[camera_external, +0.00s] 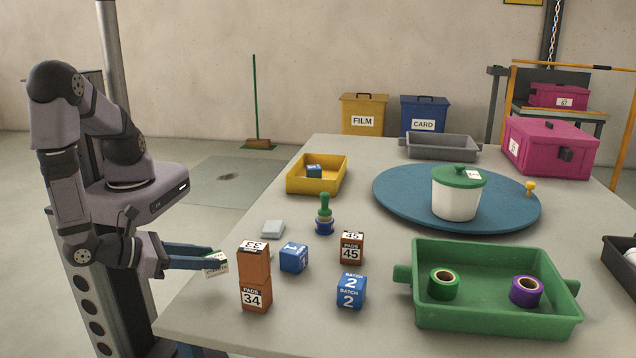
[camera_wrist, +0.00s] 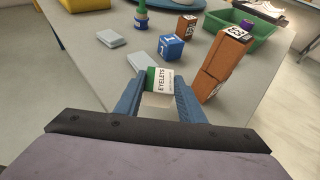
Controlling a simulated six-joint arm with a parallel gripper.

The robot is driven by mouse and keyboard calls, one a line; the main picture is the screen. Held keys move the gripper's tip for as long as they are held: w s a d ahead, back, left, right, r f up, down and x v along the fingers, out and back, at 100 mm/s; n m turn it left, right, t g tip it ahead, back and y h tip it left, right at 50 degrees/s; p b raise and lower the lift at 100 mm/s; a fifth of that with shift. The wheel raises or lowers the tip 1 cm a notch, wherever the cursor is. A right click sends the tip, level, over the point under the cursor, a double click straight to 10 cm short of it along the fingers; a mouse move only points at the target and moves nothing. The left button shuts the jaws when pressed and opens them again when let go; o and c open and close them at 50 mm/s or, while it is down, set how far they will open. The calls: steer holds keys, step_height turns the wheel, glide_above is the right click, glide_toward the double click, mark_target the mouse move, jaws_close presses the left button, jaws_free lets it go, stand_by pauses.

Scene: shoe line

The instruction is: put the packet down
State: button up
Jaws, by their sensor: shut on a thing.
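My gripper (camera_external: 212,259) is at the left edge of the table (camera_external: 390,328) in the external view, just left of a stack of orange-brown boxes. It is shut on a small packet (camera_external: 216,265), white with a green end. In the wrist view the packet (camera_wrist: 160,83) reads "EYELETS" and sits between the two blue fingers of my gripper (camera_wrist: 158,92). The packet is near the table edge; I cannot tell whether it touches the tabletop.
The stacked orange boxes (camera_external: 254,278) stand close to the packet's right. Blue boxes (camera_external: 294,257), a pale flat packet (camera_external: 273,229) and a green-handled stamp (camera_external: 324,217) stand beyond. A green tray (camera_external: 492,317) holds tape rolls. Bare tabletop lies around the flat packet.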

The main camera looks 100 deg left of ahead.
mark_target(203, 272)
steer(key=shift+f+b, duration=0.35)
steer(key=shift+f, duration=1.75)
steer(key=shift+f, duration=0.1)
steer(key=o, duration=1.1)
steer(key=shift+s+d+r, duration=0.3)
steer(key=shift+s+d, duration=0.05)
steer(key=shift+d, duration=0.05)
steer(key=v, duration=1.1)
steer(key=shift+a, duration=0.15)
